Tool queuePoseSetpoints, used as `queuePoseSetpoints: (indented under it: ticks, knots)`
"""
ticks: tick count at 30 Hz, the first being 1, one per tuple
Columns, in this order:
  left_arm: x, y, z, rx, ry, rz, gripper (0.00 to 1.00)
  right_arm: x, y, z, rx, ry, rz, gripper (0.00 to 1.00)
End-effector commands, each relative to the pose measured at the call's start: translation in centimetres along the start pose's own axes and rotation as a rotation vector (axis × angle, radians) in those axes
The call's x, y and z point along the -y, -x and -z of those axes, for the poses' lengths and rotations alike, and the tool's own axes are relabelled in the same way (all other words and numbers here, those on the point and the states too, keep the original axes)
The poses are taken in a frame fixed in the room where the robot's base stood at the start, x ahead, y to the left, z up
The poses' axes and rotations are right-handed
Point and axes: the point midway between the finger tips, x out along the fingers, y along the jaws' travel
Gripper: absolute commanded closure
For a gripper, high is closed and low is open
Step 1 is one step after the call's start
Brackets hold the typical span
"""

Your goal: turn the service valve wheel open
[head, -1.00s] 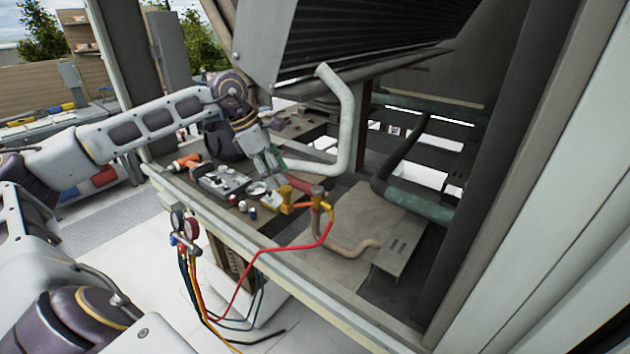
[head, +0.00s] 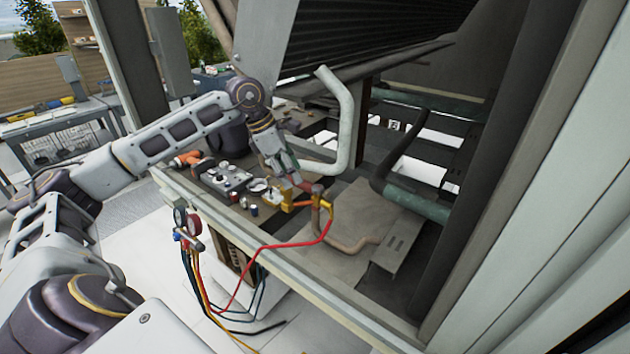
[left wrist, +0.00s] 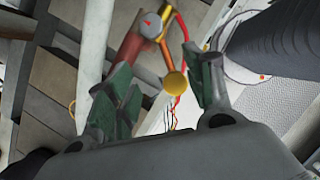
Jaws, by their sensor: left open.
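A red part (head: 308,187), which looks like the service valve's wheel or handle, sits by the brass-coloured valve body (head: 318,200) and a yellow part (head: 290,200). In the left wrist view a red cylinder with a grey end (left wrist: 132,50) and a round yellow cap (left wrist: 175,84) show between or just beyond the fingers. My left gripper (head: 288,180) is open, with its green-padded fingers (left wrist: 160,78) pointing at the valve and close to it. I cannot tell whether a finger touches it. My right gripper is not in view.
A gauge set (head: 185,225) with red, yellow and blue hoses hangs at the frame's front edge. A pale bent pipe (head: 340,110) rises right behind my gripper. A grey tool panel (head: 225,178) and an orange tool (head: 187,159) lie to its left. A flat plate (head: 370,215) lies bare to the right.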

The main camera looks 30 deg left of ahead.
Motion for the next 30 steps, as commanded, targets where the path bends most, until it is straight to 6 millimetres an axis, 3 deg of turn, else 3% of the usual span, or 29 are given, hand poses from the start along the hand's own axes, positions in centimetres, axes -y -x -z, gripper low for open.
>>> queuePoseSetpoints:
  ticks: [11, 30]
  knots:
    - [0.1, -0.5, -1.9, 0.001, -0.003, 0.000, 0.48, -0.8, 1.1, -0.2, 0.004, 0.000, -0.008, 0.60]
    - [0.1, -2.5, -4.6, -0.002, -0.001, 0.000, 0.48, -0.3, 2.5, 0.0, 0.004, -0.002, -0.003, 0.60]
